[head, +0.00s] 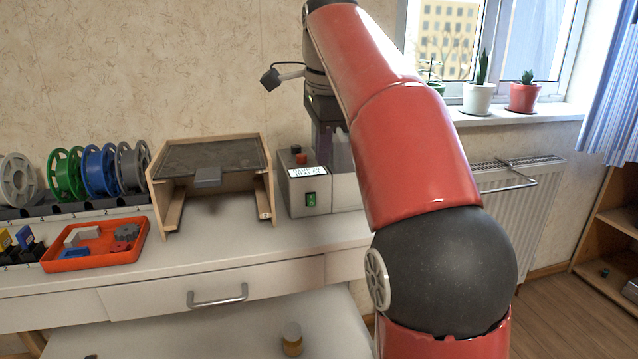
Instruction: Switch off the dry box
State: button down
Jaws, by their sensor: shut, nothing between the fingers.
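A grey box with a small lit display (308,171) and a green rocker switch (311,199) on its front stands on the white bench; I take it for the dry box (291,187). The switch shows green, as if lit. A red button (300,158) sits on its top left. My gripper (326,122) points down over the back of the box, behind the front panel. It appears shut and empty; its fingertips are hard to make out, and I cannot tell whether they touch anything. My red arm hides the right part of the box.
A wooden open-fronted box (165,196) stands just left of the dry box. An orange tray (130,250) with small parts and several filament spools (101,170) are further left. A drawer handle (217,297) sticks out below. Plant pots (479,98) stand on the sill.

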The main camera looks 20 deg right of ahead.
jog(key=b, duration=0.2)
send_near(311, 200)
jog(key=s+f, duration=0.2)
jog(key=f, duration=0.1)
jog(key=s+f, duration=0.1)
jog(key=f, duration=0.1)
jog(key=shift+s+d+f, duration=0.15)
jog(key=shift+s+f, duration=0.1)
jog(key=shift+s, duration=0.15)
jog(key=w, duration=0.1)
jog(key=w+f, duration=0.1)
jog(key=w, duration=0.1)
jog(key=shift+f, duration=0.25)
jog(key=shift+w+f+p, duration=0.2)
jog(key=shift+w+p, duration=0.1)
jog(key=shift+w, duration=0.1)
jog(key=shift+f+t+b, duration=0.4)
jog(key=shift+f+b, duration=0.05)
jog(key=shift+b, duration=0.5)
jog(key=shift+w+r, duration=0.15)
jog(key=shift+r, duration=0.15)
jog(key=shift+r+p, duration=0.1)
jog(key=shift+p, duration=0.2)
